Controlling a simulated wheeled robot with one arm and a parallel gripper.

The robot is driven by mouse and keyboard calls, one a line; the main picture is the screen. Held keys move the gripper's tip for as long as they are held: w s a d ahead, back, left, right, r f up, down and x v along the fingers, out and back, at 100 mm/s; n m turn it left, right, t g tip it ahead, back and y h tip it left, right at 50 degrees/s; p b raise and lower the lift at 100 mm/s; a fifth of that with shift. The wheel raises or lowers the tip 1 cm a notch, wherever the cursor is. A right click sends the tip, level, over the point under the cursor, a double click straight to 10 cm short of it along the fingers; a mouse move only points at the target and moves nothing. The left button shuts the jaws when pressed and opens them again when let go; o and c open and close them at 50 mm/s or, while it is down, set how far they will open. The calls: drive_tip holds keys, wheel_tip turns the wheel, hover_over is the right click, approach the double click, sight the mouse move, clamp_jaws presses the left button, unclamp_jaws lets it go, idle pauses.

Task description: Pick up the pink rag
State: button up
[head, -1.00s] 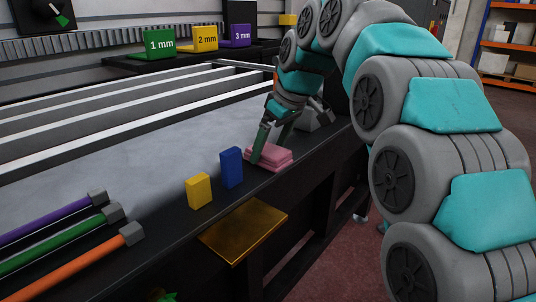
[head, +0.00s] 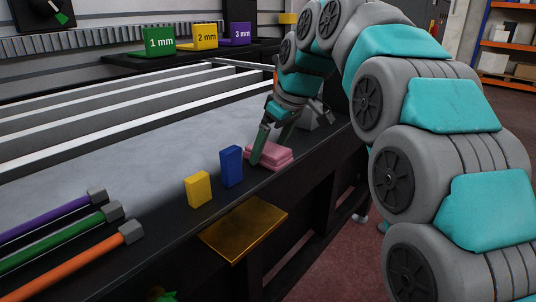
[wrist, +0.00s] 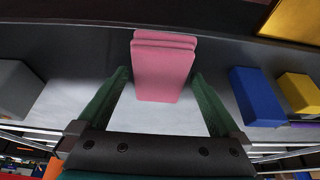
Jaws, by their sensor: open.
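The pink rag (head: 268,154) lies folded in a flat stack on the table's dark front edge, to the right of the blue block. My gripper (head: 269,144) is open and right at the rag, with its fingers pointing down. In the wrist view the rag (wrist: 163,70) sits centred between and a little beyond the green fingertips of my gripper (wrist: 160,82). Gaps show on both sides of the rag there. In the head view one finger hides part of the rag's left side.
A blue block (head: 231,167) and a yellow block (head: 198,189) stand left of the rag. A grey block (wrist: 18,88) lies on the other side. A golden plate (head: 243,229) juts from the table front. Purple, green and orange (head: 72,266) rods lie at lower left.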

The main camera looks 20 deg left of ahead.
sight(270, 149)
drive_tip(key=shift+c, duration=0.4)
drive_tip(key=c, duration=1.2)
drive_tip(key=shift+c, duration=0.2)
drive_tip(key=shift+r, duration=0.1)
drive_tip(key=shift+r, duration=1.95)
drive_tip(key=s+d+b, duration=0.1)
drive_tip(key=s+d, duration=0.3)
drive_tip(key=s, duration=0.3)
drive_tip(key=s+d+r+b, duration=0.1)
drive_tip(key=s+d, duration=0.3)
drive_tip(key=s, duration=0.2)
drive_tip(key=shift+s+d+r, duration=0.2)
drive_tip(key=shift+s, duration=0.15)
